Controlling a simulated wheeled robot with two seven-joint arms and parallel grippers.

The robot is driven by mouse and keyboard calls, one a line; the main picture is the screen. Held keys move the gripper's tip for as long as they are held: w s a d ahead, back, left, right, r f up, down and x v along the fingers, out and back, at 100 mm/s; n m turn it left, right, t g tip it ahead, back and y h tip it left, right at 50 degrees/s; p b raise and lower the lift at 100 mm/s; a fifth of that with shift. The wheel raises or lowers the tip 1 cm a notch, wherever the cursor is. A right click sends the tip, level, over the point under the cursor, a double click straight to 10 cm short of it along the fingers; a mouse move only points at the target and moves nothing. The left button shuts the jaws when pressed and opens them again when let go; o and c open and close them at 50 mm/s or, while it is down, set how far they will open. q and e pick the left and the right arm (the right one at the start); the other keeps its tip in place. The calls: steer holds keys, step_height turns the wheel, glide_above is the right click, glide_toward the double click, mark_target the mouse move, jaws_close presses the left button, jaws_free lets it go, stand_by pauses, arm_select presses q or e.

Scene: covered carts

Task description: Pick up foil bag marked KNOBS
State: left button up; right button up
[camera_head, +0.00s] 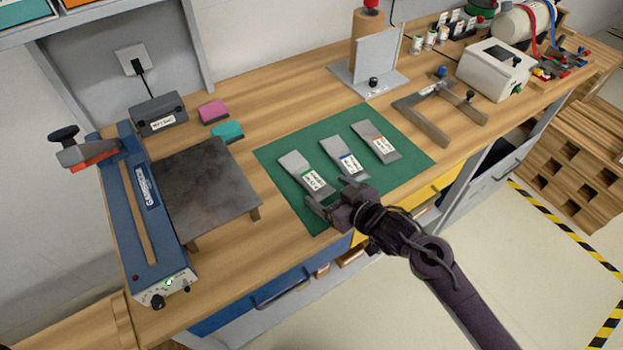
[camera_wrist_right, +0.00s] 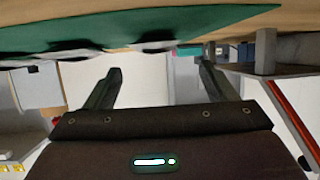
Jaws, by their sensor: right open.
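Three grey foil bags lie in a row on a green mat (camera_head: 273,157) on the wooden bench. The left bag (camera_head: 296,163) has a white label with a green mark. The middle bag (camera_head: 335,148) has a label with a blue mark. The right bag (camera_head: 368,132) has a label with an orange mark. The lettering is too small to read, so I cannot tell which says KNOBS. My right gripper (camera_head: 327,196) is open and empty at the mat's front edge, close to the label ends of the left and middle bags. Its spread fingers (camera_wrist_right: 158,85) also show in the right wrist view.
A blue heat sealer (camera_head: 145,205) and a dark plate on legs (camera_head: 200,183) stand left of the mat. Pink (camera_head: 213,111) and teal (camera_head: 228,132) blocks lie behind. A metal frame (camera_head: 425,122) and white box (camera_head: 495,70) stand right. The bench's front edge runs below my right gripper.

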mark_target(317, 184)
steer(key=shift+x, duration=0.8)
steer(key=x, duration=0.2)
steer(key=p+x, duration=0.1)
steer(key=x, duration=0.1)
steer(key=shift+w+d+f+p, duration=0.1)
steer(key=shift+d+p, duration=0.15)
steer(key=shift+p, duration=0.05)
steer(key=shift+w+a+f, duration=0.35)
steer(key=shift+w, duration=0.05)
steer(key=shift+c, duration=0.2)
steer(key=c, duration=1)
